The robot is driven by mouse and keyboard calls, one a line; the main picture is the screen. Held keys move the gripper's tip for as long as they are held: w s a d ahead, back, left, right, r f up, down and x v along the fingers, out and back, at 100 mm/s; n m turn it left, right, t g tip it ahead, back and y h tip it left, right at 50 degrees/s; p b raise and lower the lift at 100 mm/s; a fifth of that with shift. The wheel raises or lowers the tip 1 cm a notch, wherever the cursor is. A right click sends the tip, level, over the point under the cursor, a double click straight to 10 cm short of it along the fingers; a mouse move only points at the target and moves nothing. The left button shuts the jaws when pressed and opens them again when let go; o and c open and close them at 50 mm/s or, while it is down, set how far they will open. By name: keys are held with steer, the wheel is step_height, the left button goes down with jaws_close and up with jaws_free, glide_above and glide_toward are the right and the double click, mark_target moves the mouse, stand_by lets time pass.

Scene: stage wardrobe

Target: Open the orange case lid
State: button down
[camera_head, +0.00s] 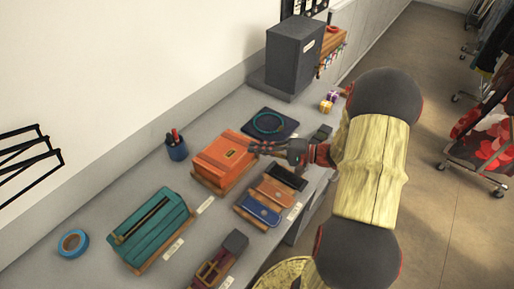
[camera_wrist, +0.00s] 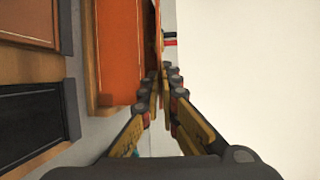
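The orange case (camera_head: 222,158) sits on a wooden base on the grey counter, its lid down. A small yellowish latch or label shows on its near right edge. My gripper (camera_head: 257,149) is at that right edge, level with the case's upper part. In the wrist view, the orange case (camera_wrist: 118,50) fills the upper middle, and my gripper (camera_wrist: 172,72) has its fingertips close together alongside the case wall. I see nothing held between them. Whether the fingertips touch the lid cannot be told.
Phone-like slabs (camera_head: 262,208) lie on wooden stands just in front. A teal case (camera_head: 150,228) stands left, a pen cup (camera_head: 176,148) behind, and a dark mat with a teal ring (camera_head: 268,122) to the right. A dark grey box (camera_head: 293,52) stands farther back.

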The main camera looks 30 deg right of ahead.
steer(key=r+g+p, duration=0.1)
steer(key=r+p, duration=0.1)
steer(key=w+r+g+h+p, duration=0.1)
steer(key=r+p, duration=0.1)
steer(key=p, duration=0.1)
steer(key=r+m+g+h+p, duration=0.1)
steer(key=r+p, duration=0.1)
steer(key=shift+w+a+r+p, duration=0.3)
steer(key=shift+w+a, duration=0.05)
steer(key=shift+w, duration=0.05)
steer(key=w+a+r+m+g+h+p, duration=0.1)
steer(key=w+a+r+g+p, duration=0.1)
steer(key=w+p, duration=0.3)
steer(key=w+a+r+g+h+p, duration=0.1)
steer(key=w+g+p, duration=0.3)
steer(key=p, duration=0.5)
steer(key=w+a+r+m+g+h+p, duration=0.1)
steer(key=w+a+r+g+h+p, duration=0.1)
steer(key=w+p, duration=0.5)
steer(key=shift+a+r+m+g+h, duration=0.35)
steer(key=shift+r+g, duration=0.45)
steer(key=shift+r, duration=0.3)
steer(key=c, duration=2.3)
jaws_free()
steer(key=shift+c, duration=0.2)
